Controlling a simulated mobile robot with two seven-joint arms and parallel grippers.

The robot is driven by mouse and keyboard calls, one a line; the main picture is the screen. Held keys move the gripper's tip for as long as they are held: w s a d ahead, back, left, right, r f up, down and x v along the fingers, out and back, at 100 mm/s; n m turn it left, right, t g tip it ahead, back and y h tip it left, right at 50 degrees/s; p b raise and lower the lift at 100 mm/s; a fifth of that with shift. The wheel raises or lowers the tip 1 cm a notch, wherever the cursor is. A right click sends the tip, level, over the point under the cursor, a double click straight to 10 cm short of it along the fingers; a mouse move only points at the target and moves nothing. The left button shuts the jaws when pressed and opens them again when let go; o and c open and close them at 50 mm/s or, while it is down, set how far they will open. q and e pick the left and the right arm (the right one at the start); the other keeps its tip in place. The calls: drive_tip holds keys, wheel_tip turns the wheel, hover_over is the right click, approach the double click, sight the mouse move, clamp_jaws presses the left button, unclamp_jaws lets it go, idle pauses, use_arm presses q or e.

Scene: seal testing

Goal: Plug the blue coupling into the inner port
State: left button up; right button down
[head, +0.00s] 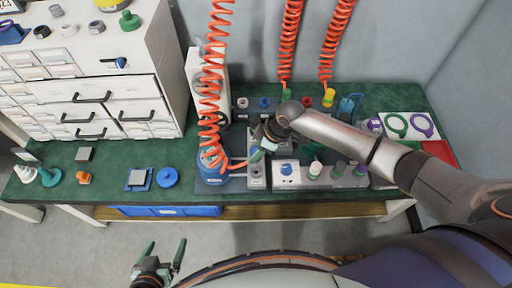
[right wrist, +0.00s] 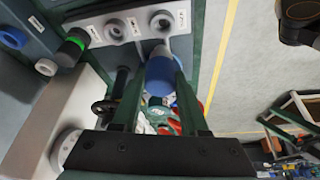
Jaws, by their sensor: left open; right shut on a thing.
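The blue coupling shows in the right wrist view (right wrist: 160,76) between the fingers of my right gripper (right wrist: 160,92), which is shut on it. Its pale nose points toward a grey panel (right wrist: 140,28) with two round ports, one at the middle (right wrist: 115,30) and one nearer the panel's right end (right wrist: 161,22). The nose is close to the right-end port; I cannot tell whether they touch. In the head view my right gripper (head: 262,140) is above the bench fixture and hides most of the coupling. My left gripper (head: 162,256) is open and empty, in front of the bench.
A red coiled hose (head: 211,95) hangs down beside my right gripper, over a blue canister (head: 213,170). A white control box (head: 286,172) and several coloured fittings stand to the right. A blue disc (head: 168,178) lies on the green bench (head: 115,178) at left.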

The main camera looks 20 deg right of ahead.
sight(257, 163)
drive_tip(key=shift+f+b, duration=1.95)
drive_tip(key=shift+f, duration=0.15)
drive_tip(key=shift+p, duration=0.55)
drive_tip(key=shift+f+b, duration=1)
drive_tip(key=shift+f, duration=0.55)
drive_tip(key=shift+c, duration=1.8)
unclamp_jaws()
drive_tip(key=shift+d+r, duration=0.1)
drive_tip(key=p+v, duration=0.1)
drive_tip(key=v, duration=1.1)
drive_tip(key=shift+r+p, duration=0.25)
drive_tip(key=shift+p, duration=0.15)
drive_tip(key=shift+s, duration=0.1)
